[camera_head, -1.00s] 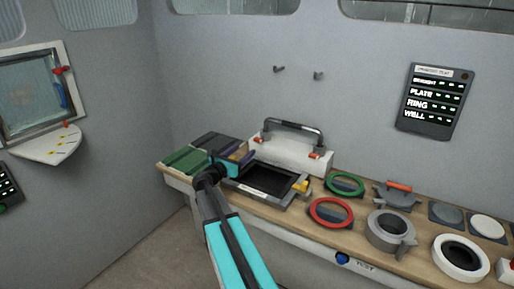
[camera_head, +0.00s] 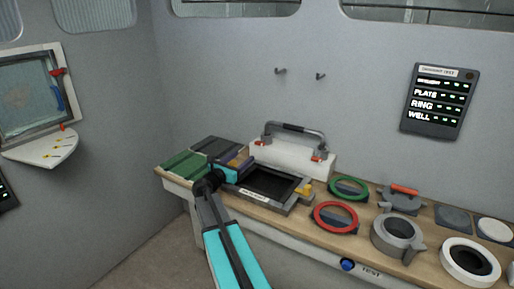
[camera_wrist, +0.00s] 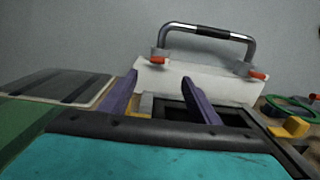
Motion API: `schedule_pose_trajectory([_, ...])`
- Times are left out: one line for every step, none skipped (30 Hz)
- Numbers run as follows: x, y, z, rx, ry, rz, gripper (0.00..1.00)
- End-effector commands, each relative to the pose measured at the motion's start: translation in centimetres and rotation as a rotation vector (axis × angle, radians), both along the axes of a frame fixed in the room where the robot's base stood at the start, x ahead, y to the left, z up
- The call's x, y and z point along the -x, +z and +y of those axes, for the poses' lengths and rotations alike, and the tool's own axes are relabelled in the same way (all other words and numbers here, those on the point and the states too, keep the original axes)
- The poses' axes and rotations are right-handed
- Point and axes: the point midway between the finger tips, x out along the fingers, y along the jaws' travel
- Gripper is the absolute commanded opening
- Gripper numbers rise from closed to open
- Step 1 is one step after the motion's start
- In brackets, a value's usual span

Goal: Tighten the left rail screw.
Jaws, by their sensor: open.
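A dark rectangular frame (camera_head: 268,183) with a grey rim lies on the bench. A yellow knob (camera_head: 305,189) sits at its right side and also shows in the wrist view (camera_wrist: 293,127). At the frame's left side, a small yellow part (camera_wrist: 145,104) shows between my fingers in the wrist view, partly hidden by my gripper. I cannot make out a screw head there. My gripper (camera_head: 240,167) is over the frame's left edge. In the wrist view, its two purple fingers (camera_wrist: 160,80) are spread apart with nothing clearly held between them.
A white box with a metal handle (camera_head: 292,152) stands behind the frame. Green (camera_head: 187,164) and dark panels (camera_head: 213,145) lie at left. Red (camera_head: 335,217) and green rings (camera_head: 348,187) and grey fittings (camera_head: 397,235) crowd the right. A status board (camera_head: 439,98) hangs on the wall.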

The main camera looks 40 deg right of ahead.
Motion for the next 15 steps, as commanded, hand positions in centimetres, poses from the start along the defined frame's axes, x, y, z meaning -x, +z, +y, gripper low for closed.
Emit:
schedule_pose_trajectory([-0.2, 0.0, -0.6, 0.0, -0.002, 0.0, 0.56])
schedule_pose_trajectory([-0.3, 0.1, -0.9, 0.0, -0.002, 0.0, 0.56])
schedule_pose_trajectory([-0.3, 0.1, -1.4, 0.0, -0.003, 0.0, 0.56])
schedule_pose_trajectory([-0.4, 0.1, -1.7, 0.0, -0.004, 0.0, 0.56])
schedule_pose_trajectory([-0.5, 0.1, -2.1, 0.0, -0.004, 0.0, 0.56])
schedule_pose_trajectory([-0.7, 0.1, -2.5, 0.0, -0.003, 0.0, 0.56])
schedule_pose_trajectory([-0.8, 0.1, -2.9, 0.0, -0.002, 0.0, 0.56])
schedule_pose_trajectory([-0.9, 0.1, -3.3, 0.0, -0.003, 0.0, 0.56])
schedule_pose_trajectory([-1.0, 0.1, -3.8, 0.0, -0.003, 0.0, 0.56])
schedule_pose_trajectory([-1.0, 0.1, -4.2, 0.0, -0.004, 0.0, 0.56])
schedule_pose_trajectory([-1.1, 0.1, -4.6, 0.0, -0.004, 0.0, 0.56])
schedule_pose_trajectory([-1.3, 0.1, -5.1, 0.0, -0.004, 0.0, 0.56])
schedule_pose_trajectory([-1.4, 0.1, -5.4, 0.0, -0.003, -0.001, 0.56])
schedule_pose_trajectory([-1.5, 0.1, -5.7, 0.0, -0.003, 0.0, 0.56])
schedule_pose_trajectory([-1.6, 0.1, -6.2, 0.0, -0.003, 0.0, 0.56])
